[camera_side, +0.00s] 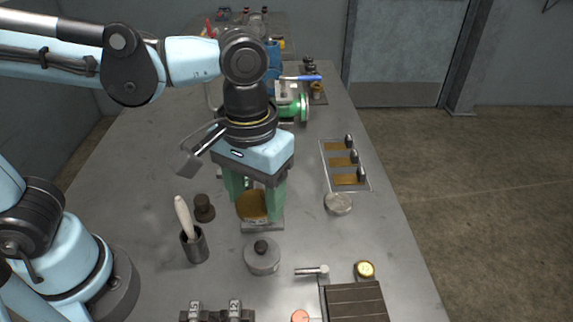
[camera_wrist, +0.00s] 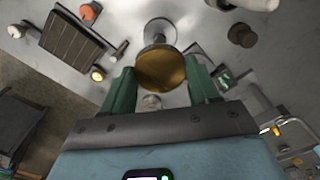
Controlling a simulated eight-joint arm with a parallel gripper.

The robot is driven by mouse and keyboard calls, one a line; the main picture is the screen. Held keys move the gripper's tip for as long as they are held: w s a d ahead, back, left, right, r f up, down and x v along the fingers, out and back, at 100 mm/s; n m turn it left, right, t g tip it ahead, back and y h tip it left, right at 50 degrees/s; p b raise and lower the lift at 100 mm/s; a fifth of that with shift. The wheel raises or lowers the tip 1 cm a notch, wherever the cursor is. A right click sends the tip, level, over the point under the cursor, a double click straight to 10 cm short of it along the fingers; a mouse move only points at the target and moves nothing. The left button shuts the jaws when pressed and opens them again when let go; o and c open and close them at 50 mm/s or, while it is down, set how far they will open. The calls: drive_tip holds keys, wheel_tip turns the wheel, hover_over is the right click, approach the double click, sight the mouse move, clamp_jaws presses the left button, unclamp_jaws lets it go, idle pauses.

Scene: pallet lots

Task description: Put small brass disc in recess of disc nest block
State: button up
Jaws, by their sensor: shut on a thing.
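My gripper (camera_side: 256,208) points down with its green fingers shut on the small brass disc (camera_side: 252,205). The disc also shows in the wrist view (camera_wrist: 160,69), held between the two fingertips (camera_wrist: 160,84) with its flat face visible. A flat pale grey block (camera_side: 262,226), which looks like the disc nest block, is on the bench just below and beside the disc in the side view. The disc and a finger cover most of the block, so its recess is hidden. I cannot tell whether the disc touches the block.
A round grey lidded weight (camera_side: 262,259) stands close in front of the block. A brush in a dark cup (camera_side: 195,247) and a brown knob (camera_side: 204,208) are left. A silver disc (camera_side: 339,203) and a tray with brass plates (camera_side: 328,161) are right.

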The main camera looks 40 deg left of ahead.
drive_tip(key=shift+f, duration=0.15)
drive_tip(key=w+a+f, duration=0.3)
drive_tip(key=w+a, duration=0.1)
drive_tip(key=w+a+f, duration=0.3)
drive_tip(key=w+f, duration=0.1)
drive_tip(key=shift+a, duration=0.35)
drive_tip(key=shift+s+f, duration=0.1)
drive_tip(key=shift+f, duration=1.8)
drive_tip(key=shift+f, duration=0.6)
drive_tip(key=o, duration=1.3)
